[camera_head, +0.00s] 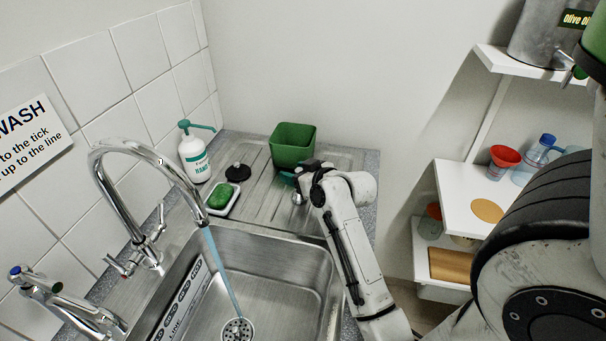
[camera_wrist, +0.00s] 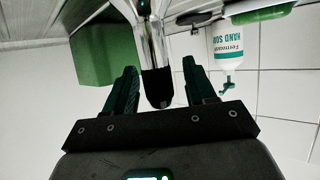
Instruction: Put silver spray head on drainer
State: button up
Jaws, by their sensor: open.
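The silver spray head (camera_wrist: 152,45) has a dark end and shows between the two fingers of my gripper (camera_wrist: 159,66) in the wrist view. The fingers are apart, with a gap on each side of it. In the head view my gripper (camera_head: 292,186) is low over the ridged metal drainer (camera_head: 258,198), in front of the green tub. A small silver part (camera_head: 299,198), likely the spray head, shows beside it. My wrist hides most of it, so I cannot tell whether it touches the drainer.
A green tub (camera_head: 291,148) stands at the drainer's back. A black plug (camera_head: 238,173), a dish with green soap (camera_head: 221,197) and a hand-soap bottle (camera_head: 194,155) are to the left. The sink (camera_head: 285,262) has water running from the tap (camera_head: 150,152). Shelves (camera_head: 475,205) stand at right.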

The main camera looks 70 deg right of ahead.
jog(key=shift+s+a+r, duration=0.15)
jog(key=shift+s+a, duration=0.05)
jog(key=shift+s, duration=0.15)
jog(key=b+v, duration=0.1)
jog(key=v, duration=1)
jog(key=shift+r, duration=0.1)
dwell(0.8)
